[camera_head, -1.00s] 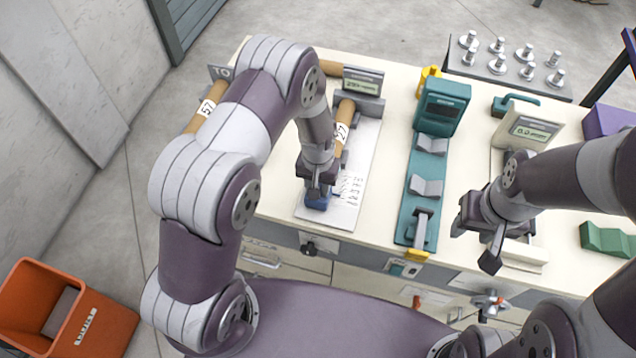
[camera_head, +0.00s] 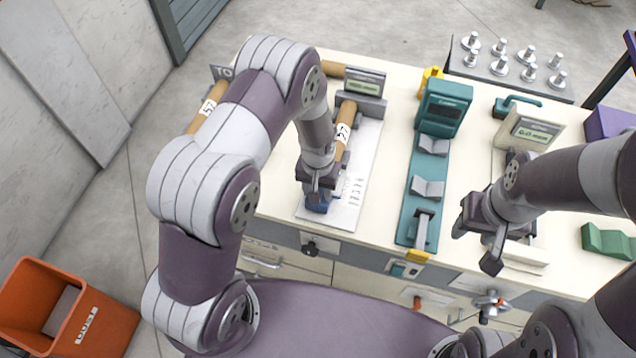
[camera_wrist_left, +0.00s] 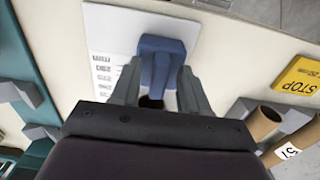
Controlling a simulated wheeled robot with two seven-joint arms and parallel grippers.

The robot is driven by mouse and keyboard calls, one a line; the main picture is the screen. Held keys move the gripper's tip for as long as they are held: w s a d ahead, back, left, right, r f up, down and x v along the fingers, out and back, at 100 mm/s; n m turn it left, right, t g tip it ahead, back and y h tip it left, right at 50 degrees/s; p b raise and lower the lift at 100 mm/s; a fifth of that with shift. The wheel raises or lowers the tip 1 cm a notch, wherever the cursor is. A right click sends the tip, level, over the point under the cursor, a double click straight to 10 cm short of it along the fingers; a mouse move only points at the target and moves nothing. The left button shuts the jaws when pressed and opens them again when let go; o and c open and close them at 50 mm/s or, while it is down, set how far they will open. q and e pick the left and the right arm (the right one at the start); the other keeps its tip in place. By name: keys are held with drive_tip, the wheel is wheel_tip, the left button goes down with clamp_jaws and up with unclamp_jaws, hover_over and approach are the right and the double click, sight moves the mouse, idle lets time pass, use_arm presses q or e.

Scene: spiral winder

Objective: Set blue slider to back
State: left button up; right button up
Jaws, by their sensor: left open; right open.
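The blue slider (camera_head: 317,204) sits on a white plate with printed scale marks (camera_head: 347,210), near the plate's front end. My left gripper (camera_head: 318,190) is right above it and hides part of it in the head view. In the left wrist view the blue slider (camera_wrist_left: 160,48) shows between and just beyond the fingertips of my open left gripper (camera_wrist_left: 159,78). One finger is on each side of it; I cannot tell whether they touch it. My right gripper (camera_head: 480,240) is open and empty, over the front right of the table.
A cardboard tube (camera_head: 345,128) lies behind the slider, and a small display (camera_head: 362,84) stands behind that. A teal device (camera_head: 425,187) with grey V-blocks is to the right. A yellow STOP sign (camera_wrist_left: 298,76) and tube ends (camera_wrist_left: 266,120) show in the left wrist view.

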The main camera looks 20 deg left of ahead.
use_arm(q)
drive_tip(key=shift+w+r, duration=0.15)
drive_tip(key=shift+r, duration=0.25)
wheel_tip(320, 180, up, 12)
drive_tip(key=b, duration=0.2)
drive_tip(key=shift+s, duration=0.2)
drive_tip(key=shift+f, duration=0.15)
drive_tip(key=s+a+r+b, duration=0.1)
drive_tip(key=s+a+r, duration=0.1)
drive_tip(key=s, duration=0.4)
drive_tip(key=s+a+r+t, duration=0.1)
drive_tip(key=s+a, duration=0.2)
drive_tip(key=s, duration=0.3)
drive_tip(key=shift+a+r+b, duration=0.3)
drive_tip(key=shift+r+b, duration=0.1)
drive_tip(key=shift+s, duration=0.3)
drive_tip(key=shift+w, duration=0.15)
